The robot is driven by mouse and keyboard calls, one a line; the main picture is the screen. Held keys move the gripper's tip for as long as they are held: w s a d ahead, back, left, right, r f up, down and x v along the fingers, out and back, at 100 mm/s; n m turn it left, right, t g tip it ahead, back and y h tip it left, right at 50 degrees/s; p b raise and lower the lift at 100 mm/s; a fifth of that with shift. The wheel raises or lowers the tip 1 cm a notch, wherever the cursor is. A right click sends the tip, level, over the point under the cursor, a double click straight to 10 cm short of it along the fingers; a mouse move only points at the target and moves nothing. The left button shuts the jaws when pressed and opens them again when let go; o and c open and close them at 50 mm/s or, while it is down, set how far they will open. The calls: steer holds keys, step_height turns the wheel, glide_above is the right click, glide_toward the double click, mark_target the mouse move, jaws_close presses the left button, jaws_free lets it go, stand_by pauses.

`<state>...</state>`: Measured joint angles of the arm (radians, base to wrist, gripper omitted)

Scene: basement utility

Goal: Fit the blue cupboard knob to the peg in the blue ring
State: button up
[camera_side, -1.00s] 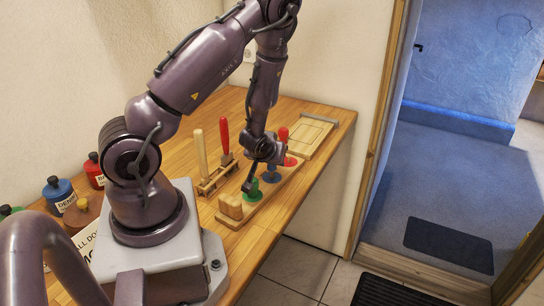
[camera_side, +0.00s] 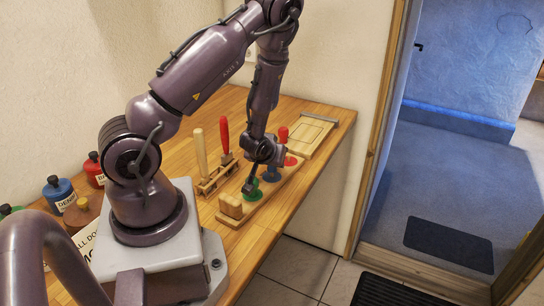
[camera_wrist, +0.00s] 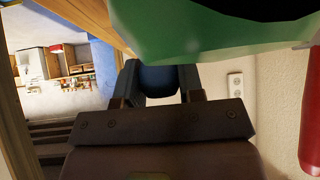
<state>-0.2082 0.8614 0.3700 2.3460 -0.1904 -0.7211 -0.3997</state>
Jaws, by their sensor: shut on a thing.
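In the side view my gripper (camera_side: 265,162) is low over the long wooden board, at the blue ring (camera_side: 271,177). In the wrist view my gripper (camera_wrist: 160,85) is shut on the blue cupboard knob (camera_wrist: 158,79), which shows as a dark blue rounded body between the fingers. The gripper covers the knob and the blue ring's peg in the side view, so I cannot tell whether the knob is on the peg. The green ring (camera_side: 252,194), with a green knob, is just in front.
A rack (camera_side: 217,178) with a wooden-handled and a red-handled tool stands left of the board. Bottles, including a blue one (camera_side: 58,192), stand at left. A large green surface (camera_wrist: 210,35) is close in the wrist view.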

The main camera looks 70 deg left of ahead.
steer(key=shift+f, duration=0.15)
steer(key=shift+f, duration=0.55)
steer(key=shift+f, duration=0.2)
steer(key=shift+f, duration=0.15)
steer(key=o, duration=1)
steer(key=v, duration=0.3)
steer(key=shift+d, duration=0.1)
step_height(320, 180, up, 7)
steer(key=shift+f, duration=0.1)
